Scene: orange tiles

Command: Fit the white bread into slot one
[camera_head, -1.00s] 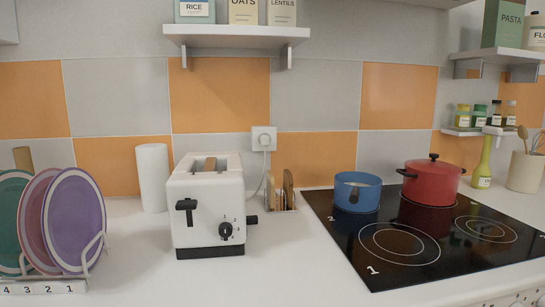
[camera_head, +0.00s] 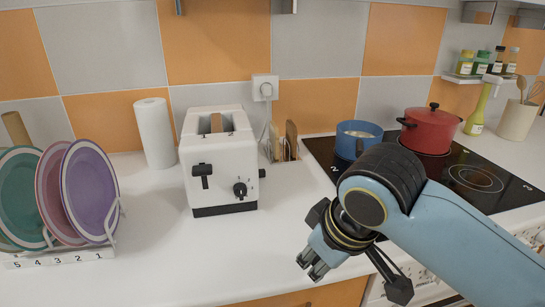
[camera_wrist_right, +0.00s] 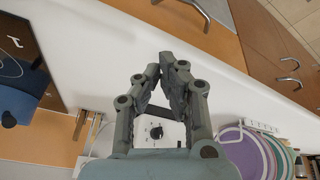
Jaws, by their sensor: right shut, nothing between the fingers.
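The white toaster (camera_head: 222,172) stands on the counter left of centre, lever and dial facing me; its face also shows in the right wrist view (camera_wrist_right: 165,138). A brown piece (camera_head: 216,123) shows in its top opening; I cannot tell whether it is bread. A small rack (camera_head: 279,150) right of the toaster holds upright tan and brown slices (camera_head: 291,138); which is white bread is unclear. The rack area also shows in the right wrist view (camera_wrist_right: 88,122). My right gripper (camera_head: 310,270) is shut and empty, in front and right of the toaster. My left gripper is not in view.
A plate rack (camera_head: 65,254) with coloured plates stands at left, a paper roll (camera_head: 155,134) behind. A blue pot (camera_head: 352,135) and red pot (camera_head: 428,131) stand on the black hob (camera_head: 480,178) at right. The counter (camera_head: 170,262) before the toaster is clear.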

